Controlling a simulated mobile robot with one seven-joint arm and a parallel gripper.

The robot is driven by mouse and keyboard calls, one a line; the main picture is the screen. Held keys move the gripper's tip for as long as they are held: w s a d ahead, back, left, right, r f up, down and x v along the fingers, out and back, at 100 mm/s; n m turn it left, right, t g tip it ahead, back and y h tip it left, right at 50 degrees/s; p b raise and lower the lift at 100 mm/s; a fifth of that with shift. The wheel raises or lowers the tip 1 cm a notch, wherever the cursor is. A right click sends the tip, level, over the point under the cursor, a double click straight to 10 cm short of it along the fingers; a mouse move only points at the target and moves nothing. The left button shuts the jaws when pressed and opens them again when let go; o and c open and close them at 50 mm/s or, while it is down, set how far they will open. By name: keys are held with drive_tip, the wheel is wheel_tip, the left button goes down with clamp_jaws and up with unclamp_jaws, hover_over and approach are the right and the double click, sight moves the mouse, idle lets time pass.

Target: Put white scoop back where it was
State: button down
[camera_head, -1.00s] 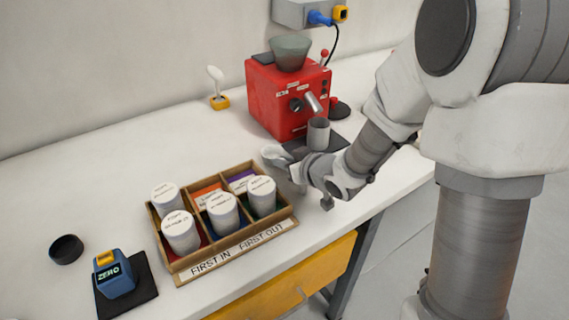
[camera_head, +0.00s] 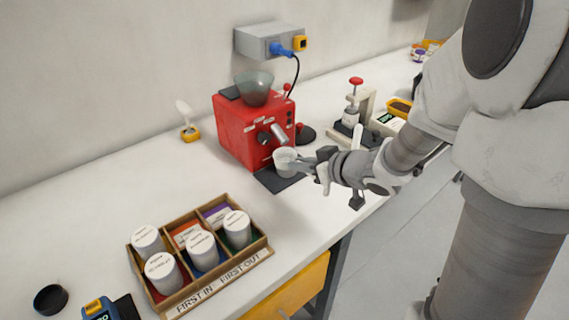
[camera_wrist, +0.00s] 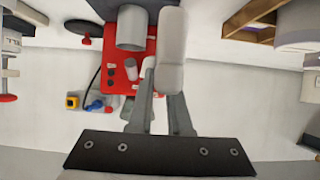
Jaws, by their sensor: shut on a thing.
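My gripper (camera_head: 310,166) is in front of the red grinder, shut on the white scoop (camera_wrist: 171,50). In the wrist view the scoop's pale rounded part shows at the fingers (camera_wrist: 160,88). In the head view the scoop and the grey cup (camera_wrist: 132,28) overlap around the pale round shape below the grinder spout, so I cannot tell whether they touch. Another white spoon-shaped thing (camera_head: 183,109) stands upright in a small yellow holder (camera_head: 190,134), left of the grinder.
A wooden tray (camera_head: 222,262) with several white-lidded jars is at front left. A press stand (camera_head: 364,107) is to the right. The counter between holder and tray is clear.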

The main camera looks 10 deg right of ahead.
drive_tip(key=n+p, duration=0.1)
drive_tip(key=n+g+y+b, duration=0.3)
drive_tip(key=n+b, duration=0.1)
hover_over(277, 211)
wheel_tip(277, 211, down, 10)
drive_tip(key=shift+r, duration=0.25)
drive_tip(key=shift+f, duration=0.6)
idle(0.5)
drive_tip(key=c, duration=0.8)
unclamp_jaws()
drive_tip(key=shift+o, duration=0.2)
